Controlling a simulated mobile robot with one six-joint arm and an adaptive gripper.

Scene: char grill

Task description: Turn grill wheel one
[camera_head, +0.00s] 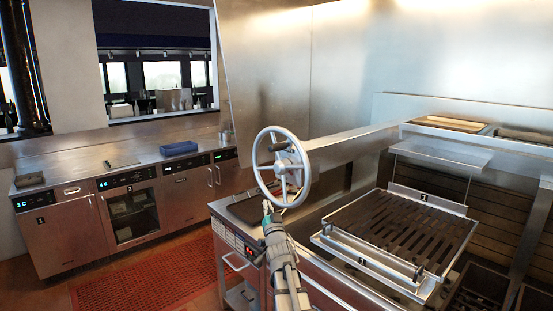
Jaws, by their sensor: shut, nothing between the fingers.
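A grey metal grill wheel (304,164) with spokes and a small handle knob (281,146) stands upright near the middle of the camera_head view. A grill grate (420,225) with dark slats and a label "1" on its back plate lies to the right of the wheel. My gripper (267,205) is shut and empty, low at the left of the wheel, with my arm reaching up from the bottom edge. Its tip is near the lower left rim; I cannot tell whether it touches the rim.
A steel counter (95,172) with ovens and a blue tray (178,148) runs along the left. A red perforated mat (150,280) covers the floor before it. A steel beam (350,146) runs behind the wheel. A steel shelf (440,153) hangs above the grate.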

